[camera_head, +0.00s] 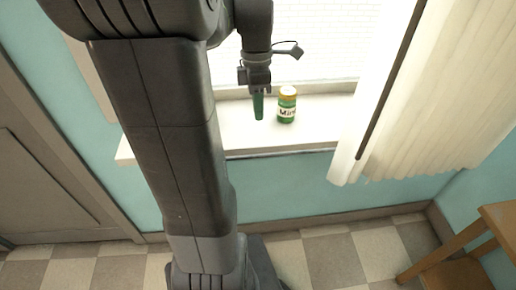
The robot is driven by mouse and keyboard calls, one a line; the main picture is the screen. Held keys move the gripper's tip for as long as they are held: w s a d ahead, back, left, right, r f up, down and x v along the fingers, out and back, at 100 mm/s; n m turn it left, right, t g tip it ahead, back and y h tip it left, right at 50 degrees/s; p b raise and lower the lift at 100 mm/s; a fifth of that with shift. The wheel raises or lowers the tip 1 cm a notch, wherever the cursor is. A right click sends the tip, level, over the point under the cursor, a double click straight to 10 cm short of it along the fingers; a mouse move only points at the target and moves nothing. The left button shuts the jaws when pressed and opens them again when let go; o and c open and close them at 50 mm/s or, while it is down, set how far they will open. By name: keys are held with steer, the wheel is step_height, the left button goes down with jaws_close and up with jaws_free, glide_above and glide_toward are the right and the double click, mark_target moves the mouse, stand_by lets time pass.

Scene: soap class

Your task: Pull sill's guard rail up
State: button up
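The white window sill (255,140) runs below the bright window. A thin dark line (285,153) follows the sill's front lower edge; I cannot tell whether it is the guard rail, and no raised rail shows along that edge. My gripper (258,108) hangs pointing down over the sill, with green showing at its fingertips. It is seen edge-on, so I cannot tell whether its fingers are apart. A green can (287,108) with a white label and an orange top stands upright on the sill, just right of my gripper.
A white curtain (430,100) hangs at the right with a long dark rod (390,80) slanting across it. A wooden table or stool (480,240) stands at the lower right. A door (40,180) is at the left. Checkered floor (330,255) lies below the sill.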

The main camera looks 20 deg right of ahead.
mark_target(259, 148)
steer(key=f, duration=0.4)
steer(key=s+f, duration=0.1)
steer(key=f, duration=0.3)
steer(key=s+f, duration=0.1)
steer(key=f, duration=0.3)
steer(key=shift+s+a+f, duration=0.2)
steer(key=shift+a, duration=0.1)
jaws_close()
